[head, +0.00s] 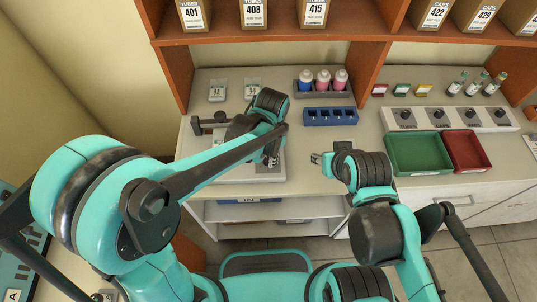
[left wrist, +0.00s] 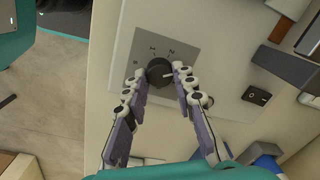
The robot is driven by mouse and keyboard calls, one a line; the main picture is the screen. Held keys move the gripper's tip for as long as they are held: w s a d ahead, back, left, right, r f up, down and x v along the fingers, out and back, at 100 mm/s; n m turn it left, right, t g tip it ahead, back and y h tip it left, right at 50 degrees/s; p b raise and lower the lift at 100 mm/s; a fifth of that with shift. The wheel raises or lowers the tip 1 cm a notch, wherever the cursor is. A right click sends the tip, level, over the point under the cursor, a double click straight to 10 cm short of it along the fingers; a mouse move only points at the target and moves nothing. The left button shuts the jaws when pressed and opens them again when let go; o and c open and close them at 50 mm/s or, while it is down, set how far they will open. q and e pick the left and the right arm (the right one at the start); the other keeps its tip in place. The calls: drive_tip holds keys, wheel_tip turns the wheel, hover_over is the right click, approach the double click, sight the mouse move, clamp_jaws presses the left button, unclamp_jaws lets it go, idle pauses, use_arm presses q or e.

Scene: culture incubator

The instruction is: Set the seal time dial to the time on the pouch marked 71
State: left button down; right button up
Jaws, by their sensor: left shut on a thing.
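In the left wrist view my left gripper (left wrist: 163,77) is shut on the round black seal time dial (left wrist: 158,66), with a fingertip on each side. The dial sits on a grey panel with small marks around it, too small to read surely. In the head view my left gripper (head: 271,160) is over the pale sealer (head: 262,172), and my arm hides much of the sealer and the dial. Two pale pouches (head: 217,91) (head: 252,88) lie at the back; their numbers are too small to read. My right gripper (head: 319,158) is apart, near the counter's front edge.
A black rocker switch (left wrist: 257,95) is on the sealer panel. A blue rack (head: 330,116) and a grey rack of bottles (head: 321,88) stand behind my right gripper. Green (head: 418,153) and red (head: 466,150) trays are at right. Boxes line the shelf above.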

use_arm(q)
drive_tip(key=shift+m, duration=0.6)
drive_tip(key=c, duration=1.2)
unclamp_jaws()
drive_tip(key=r, duration=1.2)
drive_tip(key=shift+s+d, duration=0.15)
drive_tip(key=shift+s, duration=0.15)
